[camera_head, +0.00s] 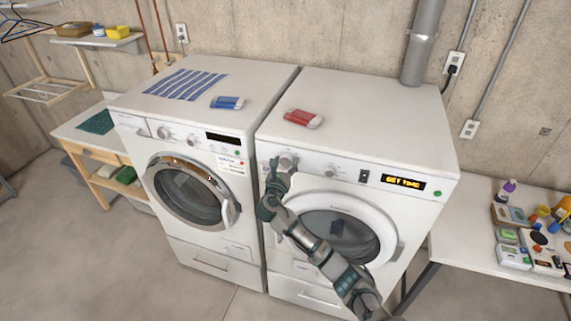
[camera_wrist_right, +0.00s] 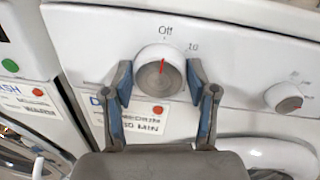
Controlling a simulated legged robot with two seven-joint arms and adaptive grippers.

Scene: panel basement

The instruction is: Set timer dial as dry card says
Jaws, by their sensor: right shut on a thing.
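The timer dial (camera_wrist_right: 158,76) is a round grey knob on a white dryer (camera_head: 395,120). Its red pointer line points up at "Off", with "10" printed to the right. My right gripper (camera_wrist_right: 160,84) is shut on the dial, one finger on each side. In the head view it reaches the dial (camera_head: 288,160) at the panel's left end. The dry card (camera_wrist_right: 150,121) is below the dial, partly covered by my fingers; it seems to read "MEDIUM" and "30 MIN", with a red dot. The dryer display (camera_head: 404,183) reads "SET TIME". My left gripper is out of view.
A white washer (camera_head: 230,75) stands left of the dryer, with a blue-striped cloth and a blue item on top. A red item (camera_head: 304,118) lies on the dryer. A smaller knob (camera_wrist_right: 284,98) is right of the dial. A table on the right holds several items.

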